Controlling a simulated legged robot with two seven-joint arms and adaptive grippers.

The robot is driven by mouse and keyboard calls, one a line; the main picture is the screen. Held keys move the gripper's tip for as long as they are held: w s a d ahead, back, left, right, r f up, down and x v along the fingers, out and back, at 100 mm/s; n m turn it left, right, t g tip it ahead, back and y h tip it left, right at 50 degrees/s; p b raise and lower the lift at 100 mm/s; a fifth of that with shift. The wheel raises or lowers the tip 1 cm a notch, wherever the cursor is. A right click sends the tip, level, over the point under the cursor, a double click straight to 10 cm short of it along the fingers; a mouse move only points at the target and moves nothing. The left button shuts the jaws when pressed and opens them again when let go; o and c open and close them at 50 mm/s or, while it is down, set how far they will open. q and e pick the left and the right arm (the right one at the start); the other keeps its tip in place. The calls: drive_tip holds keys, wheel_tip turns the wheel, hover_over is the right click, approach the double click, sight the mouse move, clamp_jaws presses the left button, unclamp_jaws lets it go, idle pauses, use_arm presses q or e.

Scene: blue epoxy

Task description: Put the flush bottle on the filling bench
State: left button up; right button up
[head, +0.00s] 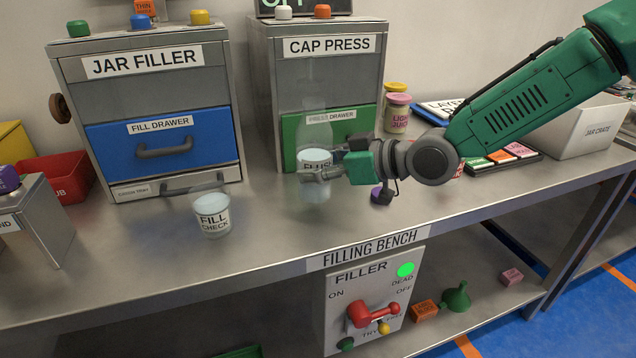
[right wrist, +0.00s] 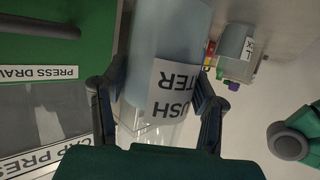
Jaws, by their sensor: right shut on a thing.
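The flush bottle (head: 314,132) is a clear, pale bottle with a white label, upright in front of the green press drawer in the head view. My right gripper (head: 318,175) is shut around its lower part, over the label. The right wrist view shows the bottle (right wrist: 165,35) between the two fingers of this gripper (right wrist: 160,90), with its label partly readable. The filling bench (head: 270,238) is the grey metal worktop beneath. I cannot tell whether the bottle's base touches it. My left gripper is not in view.
The fill check cup (head: 213,217) stands left of the bottle. The jar filler (head: 145,110) and cap press (head: 325,75) stand behind. The front centre is clear.

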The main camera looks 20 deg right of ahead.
drive_tip(key=shift+f, duration=1.45)
drive_tip(key=shift+b, duration=0.3)
drive_tip(key=o, duration=1.6)
drive_tip(key=shift+f, duration=0.1)
drive_tip(key=shift+o, duration=0.2)
drive_tip(key=shift+r, duration=0.2)
drive_tip(key=p+v, duration=0.2)
drive_tip(key=v, duration=1)
drive_tip(key=shift+p, duration=0.4)
